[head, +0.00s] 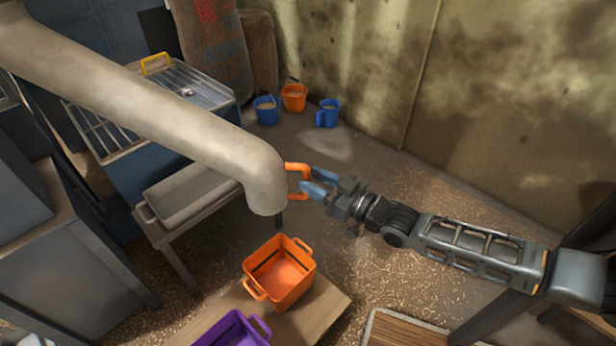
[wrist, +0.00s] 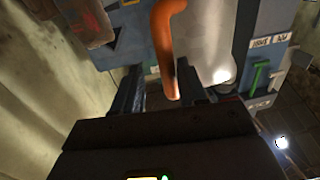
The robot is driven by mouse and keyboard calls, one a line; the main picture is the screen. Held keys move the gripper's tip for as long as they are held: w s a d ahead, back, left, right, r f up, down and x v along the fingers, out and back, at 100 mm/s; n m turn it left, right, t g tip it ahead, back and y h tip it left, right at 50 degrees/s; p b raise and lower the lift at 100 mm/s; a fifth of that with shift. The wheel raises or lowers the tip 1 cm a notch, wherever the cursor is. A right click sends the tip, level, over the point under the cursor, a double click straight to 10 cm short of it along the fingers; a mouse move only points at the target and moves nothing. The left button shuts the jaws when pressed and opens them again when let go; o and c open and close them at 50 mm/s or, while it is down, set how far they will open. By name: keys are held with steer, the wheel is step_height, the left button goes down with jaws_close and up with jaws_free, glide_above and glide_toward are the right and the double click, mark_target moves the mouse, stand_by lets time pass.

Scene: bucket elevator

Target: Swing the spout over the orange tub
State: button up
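The spout (head: 140,100) is a thick beige pipe that slopes from upper left to a downturned end. Its end hangs above and behind the orange tub (head: 260,290), slightly left of it in the head view. An orange loop handle (head: 290,166) sticks out from the right of the spout's end. My gripper (head: 312,186) is at this handle, its blue fingertips beside the outer bar. In the wrist view the handle (wrist: 163,45) reaches between my two spread fingers (wrist: 157,92), closer to the right one, with a gap on the left.
A purple tub (head: 232,330) stands on the wooden board (head: 322,312) in front of the orange tub. A grey tray on a stand (head: 190,195) is behind and left. Blue and orange buckets (head: 294,98) stand near the back wall. Straw-strewn floor lies right of the tub.

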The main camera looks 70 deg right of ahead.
steer(key=v, duration=0.5)
steer(key=shift+s, duration=0.15)
stand_by(0.3)
